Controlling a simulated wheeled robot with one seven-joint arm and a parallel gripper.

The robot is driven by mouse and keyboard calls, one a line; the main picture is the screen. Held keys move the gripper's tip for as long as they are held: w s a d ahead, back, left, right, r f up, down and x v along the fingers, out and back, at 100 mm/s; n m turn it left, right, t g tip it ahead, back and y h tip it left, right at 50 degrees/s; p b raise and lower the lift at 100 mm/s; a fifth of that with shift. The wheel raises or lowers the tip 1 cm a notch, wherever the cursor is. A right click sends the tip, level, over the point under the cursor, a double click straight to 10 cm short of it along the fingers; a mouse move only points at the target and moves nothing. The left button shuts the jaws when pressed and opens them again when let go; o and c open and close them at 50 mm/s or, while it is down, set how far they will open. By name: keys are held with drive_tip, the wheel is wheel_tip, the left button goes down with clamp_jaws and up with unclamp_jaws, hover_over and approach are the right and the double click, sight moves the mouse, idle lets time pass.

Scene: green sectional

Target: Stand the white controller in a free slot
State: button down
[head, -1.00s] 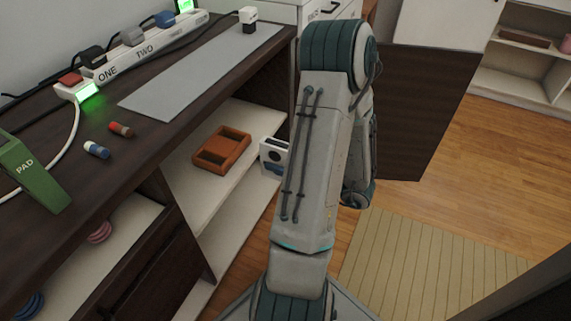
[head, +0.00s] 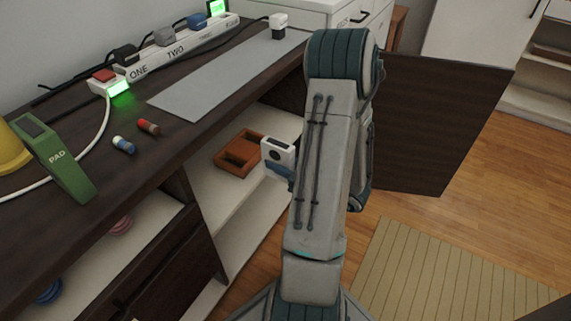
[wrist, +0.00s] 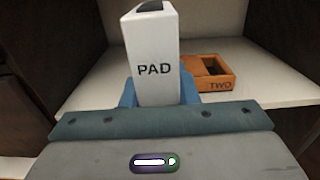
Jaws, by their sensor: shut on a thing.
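The white controller (wrist: 156,72), marked PAD, is upright in my gripper (wrist: 159,92) in the wrist view. The blue fingers are shut on its lower part from both sides. In the head view the controller (head: 278,152) shows a dark round spot, just right of the orange holder, with my arm beside it. The orange holder (wrist: 217,85) sits on the cabinet shelf, behind and right of the controller in the wrist view.
A power strip (head: 200,42) with plugs and two batteries are also on the desk. The desk edge overhangs the shelf. An open dark door (head: 440,130) stands to the right.

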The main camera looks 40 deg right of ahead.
drive_tip(key=shift+f+p+x, duration=0.15)
drive_tip(key=shift+p+x, duration=0.2)
drive_tip(key=shift+x, duration=3.8)
drive_tip(key=shift+f+p+x, duration=0.1)
drive_tip(key=shift+p+x, duration=0.25)
drive_tip(key=shift+x, duration=3.85)
drive_tip(key=shift+w+f, duration=0.15)
drive_tip(key=shift+f, duration=0.05)
drive_tip(key=shift+f+b, duration=1)
drive_tip(key=shift+b, duration=0.05)
drive_tip(key=shift+f+b, duration=0.55)
drive_tip(key=shift+f, duration=0.15)
drive_tip(key=shift+a, duration=0.1)
drive_tip(key=c, duration=1.1)
unclamp_jaws()
drive_tip(key=shift+a, duration=0.1)
drive_tip(key=shift+o, duration=0.2)
